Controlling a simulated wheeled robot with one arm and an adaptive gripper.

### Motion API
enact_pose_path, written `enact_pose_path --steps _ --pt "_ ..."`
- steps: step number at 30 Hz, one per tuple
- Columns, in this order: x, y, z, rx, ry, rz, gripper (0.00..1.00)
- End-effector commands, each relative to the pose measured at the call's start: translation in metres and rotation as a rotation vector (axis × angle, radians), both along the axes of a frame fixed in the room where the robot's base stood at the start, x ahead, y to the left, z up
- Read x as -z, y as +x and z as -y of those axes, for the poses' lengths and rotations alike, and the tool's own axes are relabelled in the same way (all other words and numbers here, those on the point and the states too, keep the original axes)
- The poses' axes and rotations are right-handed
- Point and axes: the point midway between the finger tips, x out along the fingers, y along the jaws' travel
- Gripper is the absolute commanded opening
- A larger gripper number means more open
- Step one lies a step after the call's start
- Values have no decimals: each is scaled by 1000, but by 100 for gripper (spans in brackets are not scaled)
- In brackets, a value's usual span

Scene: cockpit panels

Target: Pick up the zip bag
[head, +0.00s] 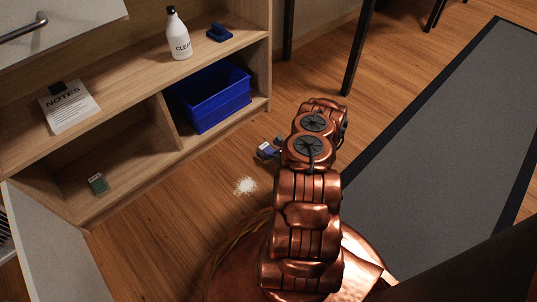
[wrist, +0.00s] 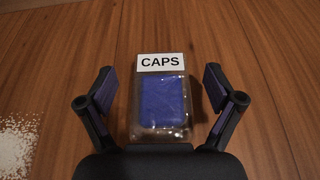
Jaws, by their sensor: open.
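The zip bag (wrist: 161,102) is a clear bag with blue contents and a white label reading CAPS. In the wrist view it lies on the wooden floor, between the two fingers of my gripper (wrist: 160,100). The fingers are open, with a gap on each side of the bag, and do not touch it. In the head view my gripper is mostly hidden behind my copper arm. A small part of the bag with its white label (head: 265,146) shows to the left of the arm there.
A white powder patch (head: 245,186) lies on the floor left of my arm. A wooden shelf unit (head: 190,142) holds a blue bin (head: 208,98), a CLEAN bottle (head: 179,38), a blue object (head: 219,33), NOTES paper (head: 70,108) and a green item (head: 98,183). A grey mat (head: 430,150) lies right.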

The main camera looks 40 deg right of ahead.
Motion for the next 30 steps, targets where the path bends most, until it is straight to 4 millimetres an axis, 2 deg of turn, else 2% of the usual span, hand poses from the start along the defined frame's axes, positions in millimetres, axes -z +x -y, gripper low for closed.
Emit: enact_pose_path --steps 6,16,30 --pt "9 17 0 0 1 -1 92" --pt "8 19 1 1 1 -1 91" --pt "8 19 1 0 1 0 42"
